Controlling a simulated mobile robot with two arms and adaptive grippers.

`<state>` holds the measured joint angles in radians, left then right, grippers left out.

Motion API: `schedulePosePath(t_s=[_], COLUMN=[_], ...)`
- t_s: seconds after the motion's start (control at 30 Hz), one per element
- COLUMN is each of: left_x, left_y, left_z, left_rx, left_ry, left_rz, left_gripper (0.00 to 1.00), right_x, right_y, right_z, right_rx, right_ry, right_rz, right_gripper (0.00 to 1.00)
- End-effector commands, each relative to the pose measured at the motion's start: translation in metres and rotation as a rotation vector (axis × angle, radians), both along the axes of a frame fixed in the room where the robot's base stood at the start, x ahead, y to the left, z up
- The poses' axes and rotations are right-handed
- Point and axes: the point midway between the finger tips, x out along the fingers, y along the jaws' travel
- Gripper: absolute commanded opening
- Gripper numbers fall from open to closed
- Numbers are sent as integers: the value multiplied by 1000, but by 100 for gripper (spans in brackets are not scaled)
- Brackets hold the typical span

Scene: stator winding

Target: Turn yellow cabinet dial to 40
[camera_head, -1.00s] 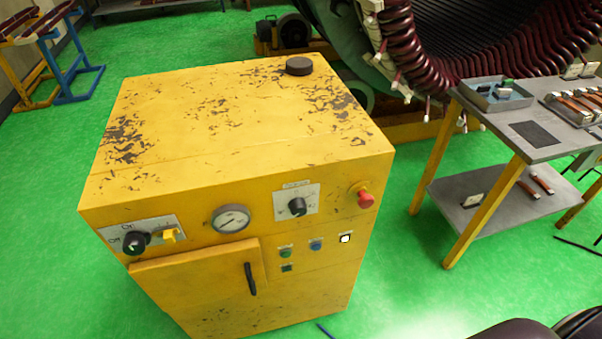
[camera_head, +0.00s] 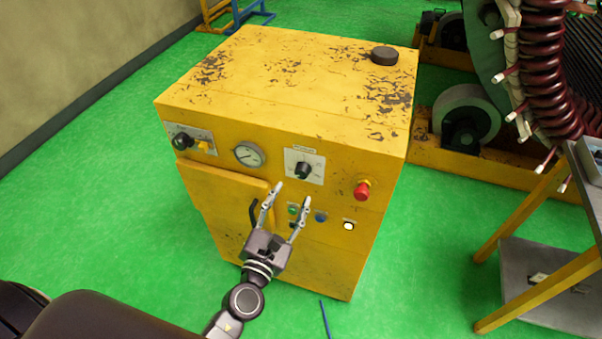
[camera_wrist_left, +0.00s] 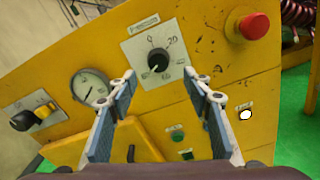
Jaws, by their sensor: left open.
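The yellow cabinet (camera_head: 290,95) stands in the middle of the head view, its paint worn on top. Its black dial (camera_head: 303,171) sits on a white scale plate on the front panel; the wrist view shows the dial (camera_wrist_left: 159,61) with scale numbers around it, of which 20 is readable. My left gripper (camera_head: 289,192) is open and empty, its fingertips in front of the panel just below the dial. In the left wrist view the two fingers (camera_wrist_left: 165,83) reach up on either side below the dial, apart from it. My right gripper is not in view.
A red emergency button (camera_head: 361,190) sticks out right of the dial. A round gauge (camera_head: 249,155) and an on/off switch (camera_head: 182,142) are to its left. Small buttons (camera_head: 320,217) lie below. A grey table (camera_head: 545,300) and the stator (camera_head: 545,80) stand at right.

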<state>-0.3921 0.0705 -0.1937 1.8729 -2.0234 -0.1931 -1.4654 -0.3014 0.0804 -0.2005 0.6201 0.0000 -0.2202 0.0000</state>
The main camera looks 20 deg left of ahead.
Motion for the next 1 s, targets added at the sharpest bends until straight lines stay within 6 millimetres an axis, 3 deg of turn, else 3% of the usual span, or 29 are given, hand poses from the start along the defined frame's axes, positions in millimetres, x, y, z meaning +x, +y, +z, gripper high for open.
schedulePosePath(t_s=[0.2,0.53,0.9,1.0], left_x=[25,71,78,78], left_y=[-2,-3,-3,-3], left_z=[10,8,6,6], left_rx=[31,29,27,27], left_ry=[-17,-14,-13,-13], left_rz=[-2,-2,-3,-3], left_gripper=[46,46,46,37], right_x=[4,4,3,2], right_y=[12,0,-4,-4], right_z=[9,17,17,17], right_rx=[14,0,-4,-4], right_ry=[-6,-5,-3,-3], right_rz=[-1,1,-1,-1], right_gripper=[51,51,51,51])
